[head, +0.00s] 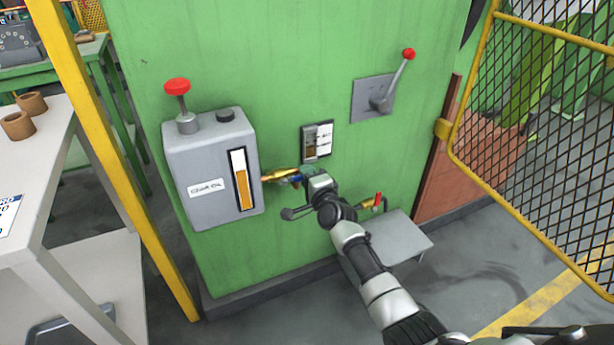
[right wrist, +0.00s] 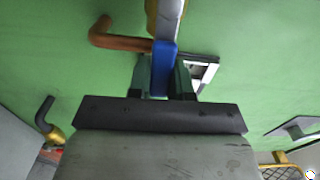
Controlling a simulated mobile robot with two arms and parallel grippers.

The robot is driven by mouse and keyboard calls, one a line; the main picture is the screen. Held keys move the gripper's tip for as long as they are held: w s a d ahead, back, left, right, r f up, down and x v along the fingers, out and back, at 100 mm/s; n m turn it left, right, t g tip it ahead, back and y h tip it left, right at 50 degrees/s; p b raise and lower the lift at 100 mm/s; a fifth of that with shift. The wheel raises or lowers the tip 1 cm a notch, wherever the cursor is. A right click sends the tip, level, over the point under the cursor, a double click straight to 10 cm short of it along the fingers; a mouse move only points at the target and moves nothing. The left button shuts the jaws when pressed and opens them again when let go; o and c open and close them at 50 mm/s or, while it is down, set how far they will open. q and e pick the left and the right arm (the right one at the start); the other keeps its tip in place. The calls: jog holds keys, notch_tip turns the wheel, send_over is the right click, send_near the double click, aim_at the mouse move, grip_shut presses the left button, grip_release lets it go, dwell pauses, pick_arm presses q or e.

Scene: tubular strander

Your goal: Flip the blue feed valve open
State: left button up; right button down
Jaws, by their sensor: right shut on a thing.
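The blue feed valve's handle (head: 296,180) shows as a small blue piece at the end of the brass fitting (head: 279,175), just right of the grey oil tank (head: 212,170). In the right wrist view the blue handle (right wrist: 164,66) stands between the two fingers of my right gripper (right wrist: 163,78). The gripper is shut on it. In the head view my right gripper (head: 306,181) is at the valve and hides part of it. My left gripper is not in view.
A red-handled valve (head: 377,201) sits right of my wrist, above a grey box (head: 400,243). A red-knobbed lever (head: 395,82) is higher on the green panel (head: 270,60). A yellow mesh guard (head: 545,120) stands at right, a white table (head: 60,190) at left.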

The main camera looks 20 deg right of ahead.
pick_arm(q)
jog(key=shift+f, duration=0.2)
pick_arm(e)
jog(key=shift+f+m, duration=0.2)
jog(key=shift+m, duration=0.1)
jog(key=c, duration=1)
grip_release()
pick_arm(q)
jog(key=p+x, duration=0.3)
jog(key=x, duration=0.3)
pick_arm(e)
jog(key=s, duration=1)
jog(key=shift+s+d, duration=0.15)
jog(key=shift+s, duration=0.25)
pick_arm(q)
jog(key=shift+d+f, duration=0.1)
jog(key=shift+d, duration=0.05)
